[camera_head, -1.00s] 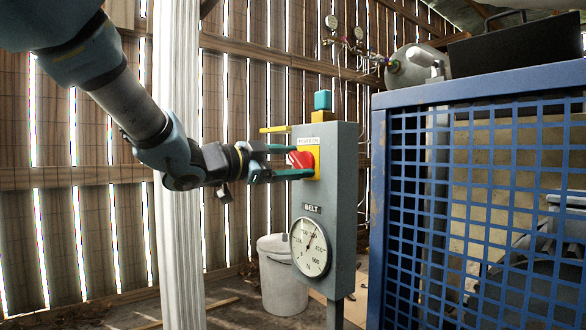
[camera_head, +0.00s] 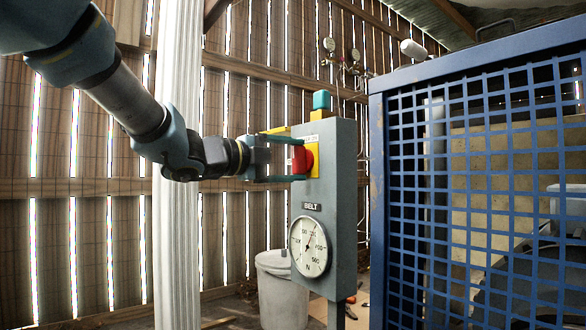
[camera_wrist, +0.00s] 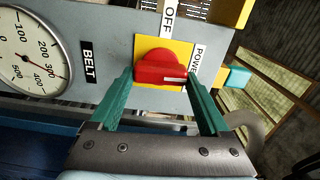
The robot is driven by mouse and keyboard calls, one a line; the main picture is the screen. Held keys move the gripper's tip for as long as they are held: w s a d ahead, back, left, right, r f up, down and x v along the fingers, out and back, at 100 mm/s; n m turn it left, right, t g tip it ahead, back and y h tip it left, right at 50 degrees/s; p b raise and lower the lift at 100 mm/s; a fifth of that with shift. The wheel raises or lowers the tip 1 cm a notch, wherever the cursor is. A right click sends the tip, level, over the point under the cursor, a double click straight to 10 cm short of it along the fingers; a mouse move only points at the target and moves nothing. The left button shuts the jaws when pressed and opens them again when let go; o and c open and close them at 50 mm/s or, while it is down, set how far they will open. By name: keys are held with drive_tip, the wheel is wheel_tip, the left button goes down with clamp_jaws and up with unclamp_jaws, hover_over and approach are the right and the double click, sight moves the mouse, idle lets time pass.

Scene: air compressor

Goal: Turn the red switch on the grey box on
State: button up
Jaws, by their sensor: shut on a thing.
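The grey box (camera_head: 335,215) stands upright on a post. It carries a red switch (camera_head: 301,158) on a yellow plate (camera_head: 315,160). My gripper (camera_head: 297,160) reaches in from the left, with one finger above the red switch and one below, shut on it. In the wrist view the red switch (camera_wrist: 160,68) sits between the two green fingers of my gripper (camera_wrist: 160,78). Its white mark points right, toward the label starting "POW" (camera_wrist: 196,62). An "OFF" label (camera_wrist: 168,15) is at the top there. Part of the switch is hidden by the fingers.
A dial gauge (camera_head: 309,247) is lower on the box, under a "BELT" label (camera_head: 312,206). A teal block (camera_head: 321,100) tops the box. A blue mesh cage (camera_head: 378,210) stands close on the right. A white post (camera_head: 178,250) and a bucket (camera_head: 279,300) are on the left.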

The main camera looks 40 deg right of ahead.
drive_tip(key=shift+m, duration=0.4)
drive_tip(key=o, duration=1.2)
drive_tip(key=shift+a, duration=0.1)
drive_tip(key=a+p, duration=0.1)
drive_tip(key=a, duration=0.6)
drive_tip(key=a+p, duration=0.1)
drive_tip(key=a, duration=0.2)
drive_tip(key=shift+w+a+p, duration=0.3)
drive_tip(key=shift+a, duration=0.05)
drive_tip(key=shift+w, duration=0.1)
